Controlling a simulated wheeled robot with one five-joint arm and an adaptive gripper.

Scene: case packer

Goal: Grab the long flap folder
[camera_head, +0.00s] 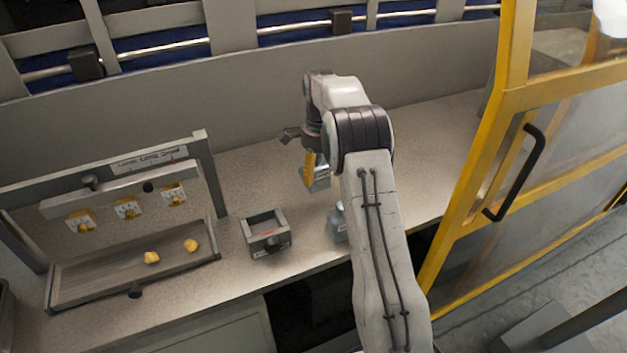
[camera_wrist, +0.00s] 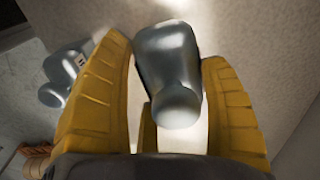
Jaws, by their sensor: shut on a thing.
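A grey-blue metal piece with a rounded knob (camera_wrist: 175,75) sits between the yellow fingers of my gripper (camera_wrist: 168,55) in the wrist view. I take it as the long flap folder, but I cannot read a label on it. My gripper is shut on it. In the head view, my gripper (camera_head: 309,168) points down over the counter, and the held folder (camera_head: 320,179) shows partly behind its yellow finger. I cannot tell whether the folder touches the counter. A second similar grey-blue piece (camera_wrist: 62,78) lies apart at left in the wrist view; it is partly hidden by my arm in the head view (camera_head: 337,226).
A grey open-topped block (camera_head: 249,238) stands on the counter (camera_head: 255,175) left of my gripper. A labelled rack (camera_head: 110,191) with a tray (camera_head: 80,290) holding two yellow pieces stands farther left. A yellow-framed door (camera_head: 476,205) bounds the right. A wall runs behind.

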